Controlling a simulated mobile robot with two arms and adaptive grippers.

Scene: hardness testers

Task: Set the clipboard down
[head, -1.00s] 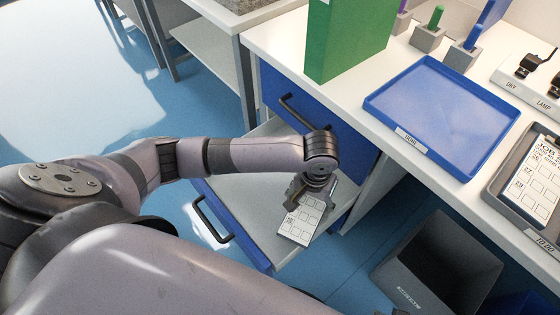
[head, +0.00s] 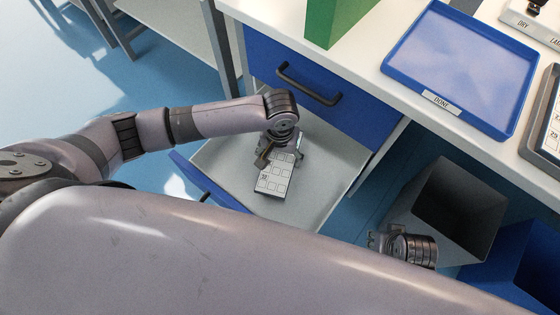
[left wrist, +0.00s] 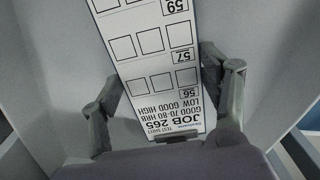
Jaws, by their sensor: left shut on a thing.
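The clipboard (head: 273,180) carries a white sheet with printed boxes. My left gripper (head: 281,152) is shut on it, with a finger at each side edge. In the left wrist view, the sheet (left wrist: 150,47) reads "JOB 265" and lies between the two fingers (left wrist: 165,88), its dark clip close to the palm. The clipboard is over the grey inside of an open drawer (head: 318,190); I cannot tell whether it touches the bottom. My right gripper (head: 378,241) is low at the right, near the dark bin; its finger opening is unclear.
A closed blue drawer with a dark handle (head: 308,84) is above the open one. On the white bench are a blue "DONE" tray (head: 465,60), a green box (head: 335,18) and a grey tray at the right edge. A dark grey bin (head: 450,205) and a blue bin (head: 515,265) stand below.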

